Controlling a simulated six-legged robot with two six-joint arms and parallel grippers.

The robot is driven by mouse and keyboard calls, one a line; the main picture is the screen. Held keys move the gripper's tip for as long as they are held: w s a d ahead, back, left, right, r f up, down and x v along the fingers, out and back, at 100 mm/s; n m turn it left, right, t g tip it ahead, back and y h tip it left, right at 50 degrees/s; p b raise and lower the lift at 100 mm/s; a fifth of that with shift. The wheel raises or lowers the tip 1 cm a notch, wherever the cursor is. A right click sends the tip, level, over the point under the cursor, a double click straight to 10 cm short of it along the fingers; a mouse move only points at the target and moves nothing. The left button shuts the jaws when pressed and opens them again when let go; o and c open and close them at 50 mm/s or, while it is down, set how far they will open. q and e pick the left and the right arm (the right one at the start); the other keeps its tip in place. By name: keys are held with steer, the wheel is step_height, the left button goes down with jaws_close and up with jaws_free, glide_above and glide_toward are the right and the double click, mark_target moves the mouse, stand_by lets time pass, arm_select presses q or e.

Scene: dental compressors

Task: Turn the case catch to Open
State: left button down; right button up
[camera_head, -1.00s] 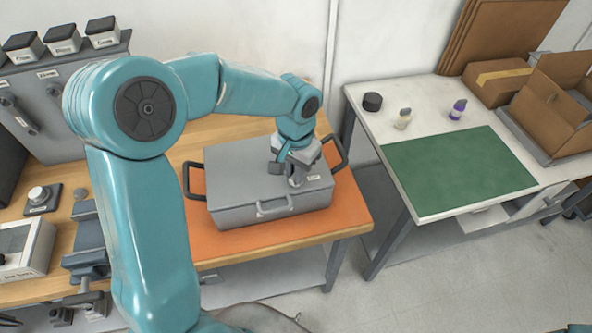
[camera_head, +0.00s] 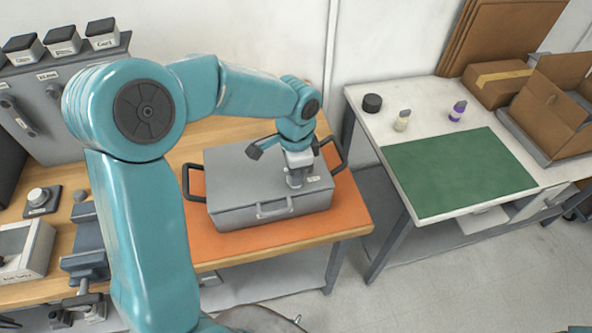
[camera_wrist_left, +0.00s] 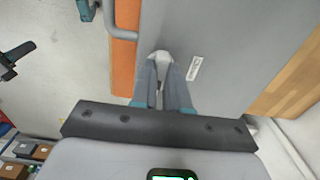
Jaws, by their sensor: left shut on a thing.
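The grey case (camera_head: 240,172) lies closed on an orange mat on the wooden bench. My left gripper (camera_head: 296,183) points down at the right part of its lid and is shut on the catch, which the fingers mostly hide in the head view. In the left wrist view, the gripper's fingers (camera_wrist_left: 160,84) close around the pale catch (camera_wrist_left: 161,57). A small white label (camera_wrist_left: 194,68) is on the lid beside the catch; its writing is too small to read. My right gripper is not in view.
The case has dark side handles (camera_head: 190,184) and a pale front handle (camera_head: 272,210). The orange mat (camera_head: 345,215) is clear in front of it. A white table (camera_head: 385,130) with a green mat (camera_head: 455,172) stands to the right, beyond a gap.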

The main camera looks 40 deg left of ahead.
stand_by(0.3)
arm_select(q)
steer(key=c, duration=1.1)
jaws_free()
step_height(320, 180, up, 16)
steer(key=shift+r, duration=0.2)
steer(key=shift+s, duration=0.15)
